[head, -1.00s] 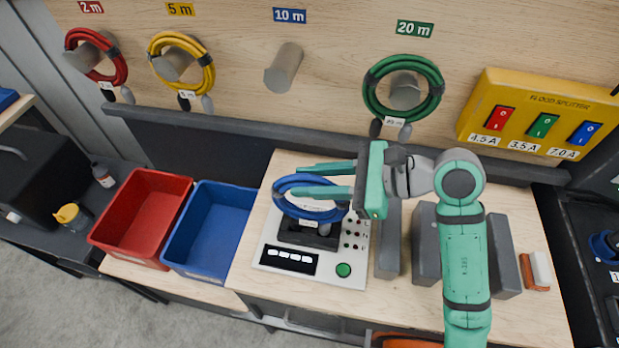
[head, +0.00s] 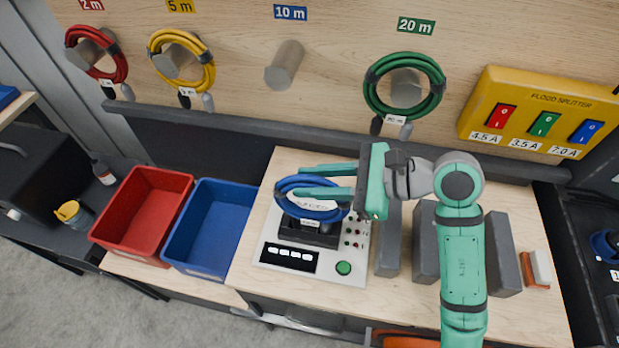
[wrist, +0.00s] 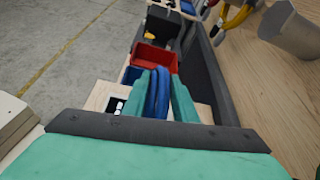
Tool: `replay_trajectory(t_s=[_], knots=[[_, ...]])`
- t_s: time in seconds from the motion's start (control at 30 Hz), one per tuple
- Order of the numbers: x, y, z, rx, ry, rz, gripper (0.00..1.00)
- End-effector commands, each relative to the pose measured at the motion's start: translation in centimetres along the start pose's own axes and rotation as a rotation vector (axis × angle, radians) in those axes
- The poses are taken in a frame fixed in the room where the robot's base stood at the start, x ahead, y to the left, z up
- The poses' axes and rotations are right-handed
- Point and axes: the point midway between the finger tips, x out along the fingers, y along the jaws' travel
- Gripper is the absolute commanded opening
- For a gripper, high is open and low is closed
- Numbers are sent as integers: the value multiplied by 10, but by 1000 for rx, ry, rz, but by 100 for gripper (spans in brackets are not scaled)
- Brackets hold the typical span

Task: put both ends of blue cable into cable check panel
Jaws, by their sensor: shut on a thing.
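My gripper (head: 328,181) is shut on the coiled blue cable (head: 290,184), with its fingers across the coil in the head view. In the wrist view the blue cable (wrist: 157,92) shows edge-on between the two green fingers. The coil is over the cable check panel (head: 267,254), a pale box with a dark recessed block, a strip of white displays, a green button and small lights. The coil covers the panel's upper part. I cannot tell whether the cable's ends touch the panel.
A blue bin (head: 208,228) and a red bin (head: 143,213) stand left of the panel. Grey blocks (head: 425,240) stand to its right. The 10 m peg (head: 285,66) is empty; red, yellow and green coils hang on other pegs. A yellow flood splitter (head: 540,112) is at upper right.

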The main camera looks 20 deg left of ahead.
Motion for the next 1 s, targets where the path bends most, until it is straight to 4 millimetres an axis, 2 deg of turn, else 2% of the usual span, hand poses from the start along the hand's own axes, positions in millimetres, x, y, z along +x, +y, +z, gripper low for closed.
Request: replay_trajectory(t_s=[0.13,0.17,0.23,0.27,0.53,0.67,0.77,1.0], knots=[[2,0,0,-2,-3,2,0],[2,0,0,-2,-3,3,28],[3,1,0,-3,-3,4,44],[3,1,0,-3,-3,5,47],[4,1,-1,-2,0,8,47],[-4,0,-1,-1,1,5,47],[-18,0,-1,0,1,5,47],[-64,0,0,-1,0,3,47]])
